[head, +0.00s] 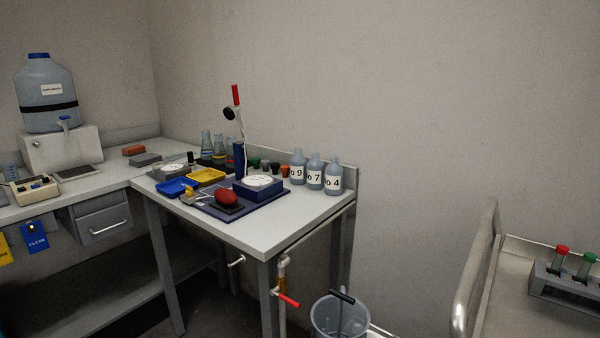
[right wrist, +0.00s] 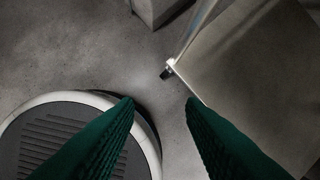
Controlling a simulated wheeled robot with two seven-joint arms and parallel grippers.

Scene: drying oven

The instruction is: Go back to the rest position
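My right gripper (right wrist: 158,105) shows in the right wrist view as two dark green ribbed fingers. They are spread well apart, with only the grey floor visible between them, so it is open and empty. Neither gripper shows in the head view. My left gripper is out of sight.
A grey workbench (head: 278,232) holds bottles, trays and a scale against the wall. A bucket (head: 325,318) stands by its right leg. A cart (head: 495,310) with a tube rack (head: 565,285) stands at the lower right. Bare floor (right wrist: 160,35) shows below my right gripper.

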